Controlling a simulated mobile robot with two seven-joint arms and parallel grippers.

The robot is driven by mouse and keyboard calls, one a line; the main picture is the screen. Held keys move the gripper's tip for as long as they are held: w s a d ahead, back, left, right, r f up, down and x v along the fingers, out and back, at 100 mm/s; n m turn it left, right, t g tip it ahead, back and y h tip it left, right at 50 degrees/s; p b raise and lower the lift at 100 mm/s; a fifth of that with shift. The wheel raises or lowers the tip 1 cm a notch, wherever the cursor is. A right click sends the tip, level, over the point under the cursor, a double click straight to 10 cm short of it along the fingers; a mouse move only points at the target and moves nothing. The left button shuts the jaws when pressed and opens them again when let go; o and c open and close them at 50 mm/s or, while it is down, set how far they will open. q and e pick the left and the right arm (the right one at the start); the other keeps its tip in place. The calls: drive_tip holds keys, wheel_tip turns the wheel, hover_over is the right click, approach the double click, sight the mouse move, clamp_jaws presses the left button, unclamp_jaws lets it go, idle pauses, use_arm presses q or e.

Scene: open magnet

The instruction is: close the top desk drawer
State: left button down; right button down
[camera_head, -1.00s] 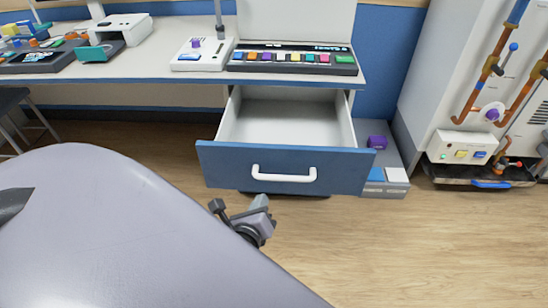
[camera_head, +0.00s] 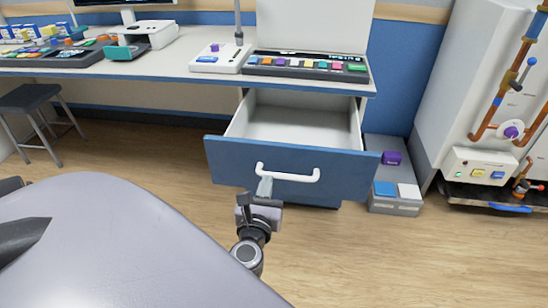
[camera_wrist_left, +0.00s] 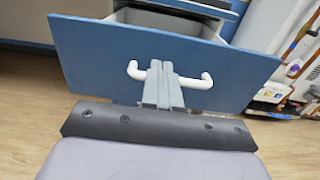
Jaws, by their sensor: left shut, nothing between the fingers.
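The top desk drawer (camera_head: 227,160) is pulled out under the desk, with a blue front and an empty pale inside. Its white handle (camera_head: 300,177) is on the front, and it also shows in the left wrist view (camera_wrist_left: 199,83). My left gripper (camera_head: 265,186) is shut and empty, its fingertips at the left part of the handle in the head view. In the left wrist view the shut fingers (camera_wrist_left: 161,72) overlap the middle of the handle. I cannot tell whether they touch the handle or the front. My right gripper is not in view.
The desk (camera_head: 190,71) carries a panel with several coloured buttons (camera_head: 308,65). A grey step (camera_head: 396,208) with a purple block (camera_head: 392,158) stands right of the drawer. A stool (camera_head: 36,98) is at the left. The floor in front is clear.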

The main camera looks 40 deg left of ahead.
sight(276, 149)
use_arm(q)
drive_tip(key=b+x, duration=0.1)
drive_tip(key=x, duration=1)
drive_tip(key=shift+d, duration=0.1)
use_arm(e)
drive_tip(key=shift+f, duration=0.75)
